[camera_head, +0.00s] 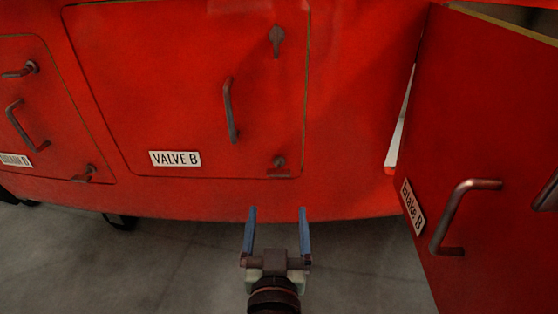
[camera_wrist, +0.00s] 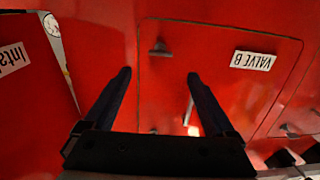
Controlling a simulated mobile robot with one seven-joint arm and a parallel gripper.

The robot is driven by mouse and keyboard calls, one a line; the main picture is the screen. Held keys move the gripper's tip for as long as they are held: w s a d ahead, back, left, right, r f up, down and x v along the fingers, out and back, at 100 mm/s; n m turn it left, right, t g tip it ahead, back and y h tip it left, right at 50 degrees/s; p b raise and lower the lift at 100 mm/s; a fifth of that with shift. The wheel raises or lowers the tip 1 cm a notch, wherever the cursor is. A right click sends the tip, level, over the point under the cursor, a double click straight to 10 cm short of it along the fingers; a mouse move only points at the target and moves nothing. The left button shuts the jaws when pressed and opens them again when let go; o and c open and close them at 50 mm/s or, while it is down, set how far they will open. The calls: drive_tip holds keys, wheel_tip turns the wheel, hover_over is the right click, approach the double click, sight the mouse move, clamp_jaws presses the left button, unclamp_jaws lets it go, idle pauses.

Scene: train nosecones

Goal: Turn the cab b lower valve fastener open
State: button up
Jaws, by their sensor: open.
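The red VALVE B panel (camera_head: 190,90) is closed against the red body. Its lower fastener (camera_head: 279,164) is a small dark knob near the panel's lower right corner, and its bar looks roughly level. The wrist view is upside down, and there the lower fastener (camera_wrist: 160,49) shows just beyond and between the fingertips. My gripper (camera_head: 276,212) is open and empty, with two blue fingers spread. In the head view it is below the lower fastener, apart from it. The upper fastener (camera_head: 277,40) hangs with its bar pointing down.
A handle (camera_head: 231,110) sticks out of the panel above left of the lower fastener. The Intake B door (camera_head: 480,130) stands swung out at the right, with its own handle (camera_head: 462,215). Another panel (camera_head: 45,110) with a handle is at the left.

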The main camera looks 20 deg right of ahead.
sight(279, 175)
drive_tip(key=b+x, duration=0.1)
drive_tip(key=x, duration=1.1)
drive_tip(key=shift+w+r+b, duration=0.1)
drive_tip(key=shift+w+b, duration=0.15)
drive_tip(key=shift+b, duration=0.15)
drive_tip(key=shift+c, duration=0.3)
drive_tip(key=c, duration=1.3)
